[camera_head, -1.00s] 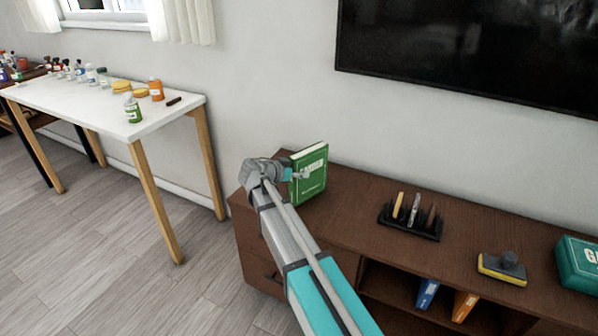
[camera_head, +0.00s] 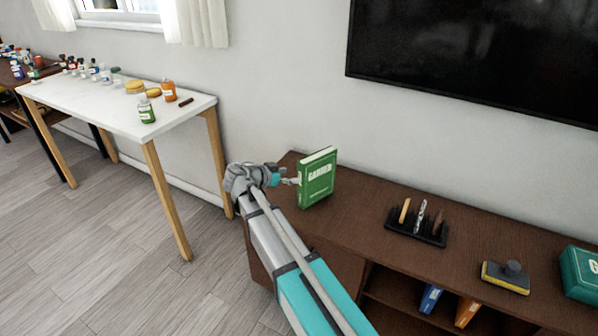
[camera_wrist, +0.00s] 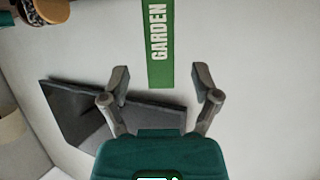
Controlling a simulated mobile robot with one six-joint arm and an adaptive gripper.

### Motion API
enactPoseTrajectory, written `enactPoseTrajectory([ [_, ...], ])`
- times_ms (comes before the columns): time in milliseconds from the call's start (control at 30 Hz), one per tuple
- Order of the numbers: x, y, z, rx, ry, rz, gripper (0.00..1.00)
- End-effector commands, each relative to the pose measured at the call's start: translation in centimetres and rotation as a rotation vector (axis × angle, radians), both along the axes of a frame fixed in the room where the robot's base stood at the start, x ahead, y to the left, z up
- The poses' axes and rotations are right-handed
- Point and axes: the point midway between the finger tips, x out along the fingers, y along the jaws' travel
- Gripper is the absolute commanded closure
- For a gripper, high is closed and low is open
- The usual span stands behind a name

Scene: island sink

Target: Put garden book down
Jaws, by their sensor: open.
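The green garden book (camera_head: 318,180) stands upright on the left end of the dark brown cabinet (camera_head: 345,215). Its cover faces the front right. My gripper (camera_head: 289,181) is just left of the book, with its fingertips pointing at the spine. In the wrist view the fingers of my gripper (camera_wrist: 161,78) are spread apart. The green spine of the book (camera_wrist: 160,40), lettered GARDEN, shows beyond and between the fingertips, with nothing gripped. The wrist picture is rotated.
A black holder (camera_head: 416,226) with several tools, a yellow sponge-like block (camera_head: 505,278) and a teal box (camera_head: 582,272) sit further right on the cabinet. A dark screen (camera_head: 480,55) hangs above. A white table (camera_head: 110,105) with bottles stands left.

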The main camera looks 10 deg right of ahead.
Motion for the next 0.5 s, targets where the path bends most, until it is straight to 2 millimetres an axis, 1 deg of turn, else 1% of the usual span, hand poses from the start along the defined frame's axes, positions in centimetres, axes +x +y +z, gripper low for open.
enactPoseTrajectory([
  [33, -0.4, 0.7, 0.6, 0.0, 0.0, 0.002, 0.2],
  [200, -1.3, 2.1, 1.2, 0.0, 0.0, 0.001, 0.2],
  [300, -1.6, 2.7, 1.4, 0.0, 0.0, 0.001, 0.2],
  [500, -1.8, 2.9, 1.4, 0.0, -0.001, 0.0, 0.2],
])
